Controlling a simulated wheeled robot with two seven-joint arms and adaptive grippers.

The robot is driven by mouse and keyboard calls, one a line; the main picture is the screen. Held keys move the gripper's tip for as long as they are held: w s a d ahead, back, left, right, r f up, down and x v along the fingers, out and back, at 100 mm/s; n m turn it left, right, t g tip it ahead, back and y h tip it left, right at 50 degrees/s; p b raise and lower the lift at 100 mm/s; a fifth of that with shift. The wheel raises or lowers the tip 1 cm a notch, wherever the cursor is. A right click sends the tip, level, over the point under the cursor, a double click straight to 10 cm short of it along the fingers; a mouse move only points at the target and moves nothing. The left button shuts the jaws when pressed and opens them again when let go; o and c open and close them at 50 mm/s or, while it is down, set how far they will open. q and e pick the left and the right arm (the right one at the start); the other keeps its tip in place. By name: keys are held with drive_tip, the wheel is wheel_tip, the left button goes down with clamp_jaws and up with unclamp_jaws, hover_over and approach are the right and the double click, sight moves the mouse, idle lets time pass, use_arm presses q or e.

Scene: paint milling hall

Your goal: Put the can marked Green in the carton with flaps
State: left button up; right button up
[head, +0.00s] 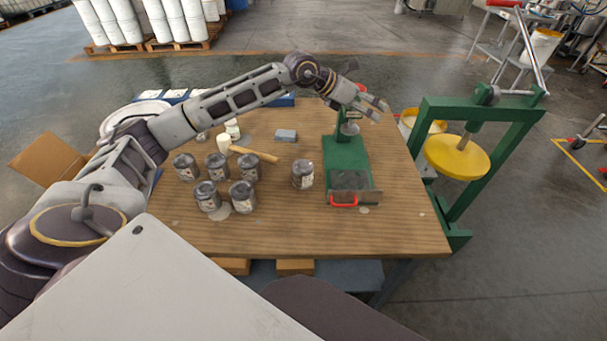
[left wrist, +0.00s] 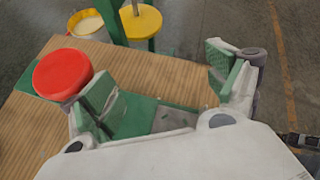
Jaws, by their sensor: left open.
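Several grey cans with small labels stand on the wooden table in the head view: a group at the left, such as one can (head: 242,197), and a single can (head: 302,175) nearer the middle. The labels are too small to read, so I cannot tell which is marked Green. A brown cardboard carton flap (head: 50,160) shows at the far left; the rest of the carton is hidden by my arm. My left gripper (head: 380,109) is open and empty above the table's back right, by the green press (head: 345,150). Its spread fingers also show in the left wrist view (left wrist: 160,72). My right gripper is out of view.
A red round knob (left wrist: 62,75) is close beside one left finger. A mallet (head: 255,155), a white jar (head: 232,129) and a grey block (head: 286,135) lie among the cans. A green frame with a yellow disc (head: 457,158) stands right of the table. The table's front is clear.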

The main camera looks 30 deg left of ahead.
use_arm(q)
drive_tip(key=s+a+f+n+g+y, duration=0.3)
drive_tip(key=s+a+f+n+y, duration=0.15)
drive_tip(key=f+n, duration=0.3)
drive_tip(key=n+g+y, duration=0.3)
drive_tip(key=n+g, duration=0.2)
drive_tip(key=n, duration=0.9)
hover_over(304, 168)
wheel_tip(304, 168, down, 2)
drive_tip(key=f, duration=0.1)
drive_tip(key=shift+r+n, duration=0.25)
drive_tip(key=shift+n, duration=1.1)
drive_tip(key=shift+a+f, duration=0.1)
drive_tip(key=shift+f, duration=4.2)
